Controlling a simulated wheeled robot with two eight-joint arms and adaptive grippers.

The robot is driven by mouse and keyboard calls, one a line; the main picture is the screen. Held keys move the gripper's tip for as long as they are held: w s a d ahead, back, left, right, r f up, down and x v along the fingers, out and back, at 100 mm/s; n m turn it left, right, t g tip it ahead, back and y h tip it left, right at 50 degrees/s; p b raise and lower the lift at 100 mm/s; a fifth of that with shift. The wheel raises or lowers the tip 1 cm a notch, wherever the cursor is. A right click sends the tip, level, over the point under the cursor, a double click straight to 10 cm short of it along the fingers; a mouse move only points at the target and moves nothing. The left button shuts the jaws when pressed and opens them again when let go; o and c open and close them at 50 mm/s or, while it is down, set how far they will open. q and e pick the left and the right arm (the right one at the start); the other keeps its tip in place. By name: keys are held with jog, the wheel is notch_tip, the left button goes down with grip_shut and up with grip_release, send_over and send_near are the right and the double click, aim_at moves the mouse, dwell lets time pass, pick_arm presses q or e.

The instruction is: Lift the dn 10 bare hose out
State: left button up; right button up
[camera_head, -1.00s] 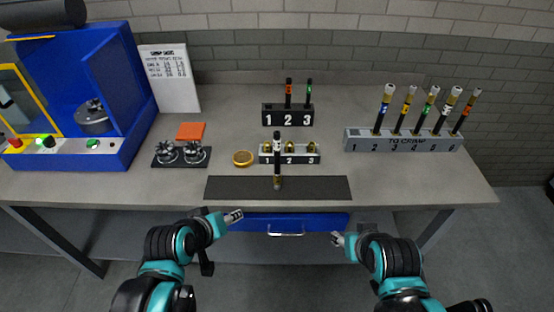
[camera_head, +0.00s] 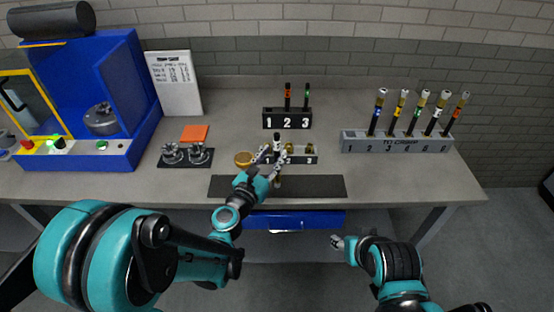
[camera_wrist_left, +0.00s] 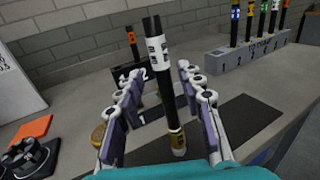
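A black hose with a white band (camera_head: 277,141) stands upright by the dark mat, a brass fitting at its lower end; its label is too small to read. In the left wrist view the same hose (camera_wrist_left: 164,82) rises between the fingers of my left gripper (camera_head: 275,157), which are spread with a gap on both sides. A black rack (camera_head: 288,123) marked 1 2 3 holds an orange-banded hose (camera_head: 287,95) and a green-banded hose (camera_head: 307,95); place 1 looks empty. I cannot read which hose is DN 10. My right gripper (camera_head: 337,241) hangs before the table, its finger gap unclear.
A grey rack (camera_head: 400,143) of several banded hoses stands at the right. A small grey fittings rack (camera_head: 312,154) and a brass ring (camera_head: 243,158) are beside my left gripper. The dark mat (camera_head: 320,187) lies in front. A blue machine (camera_head: 125,105) stands left.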

pick_arm(q)
jog(key=b+x, duration=0.1)
jog(key=x, duration=0.5)
jog(key=shift+d, duration=0.2)
jog(key=shift+f, duration=0.1)
grip_shut()
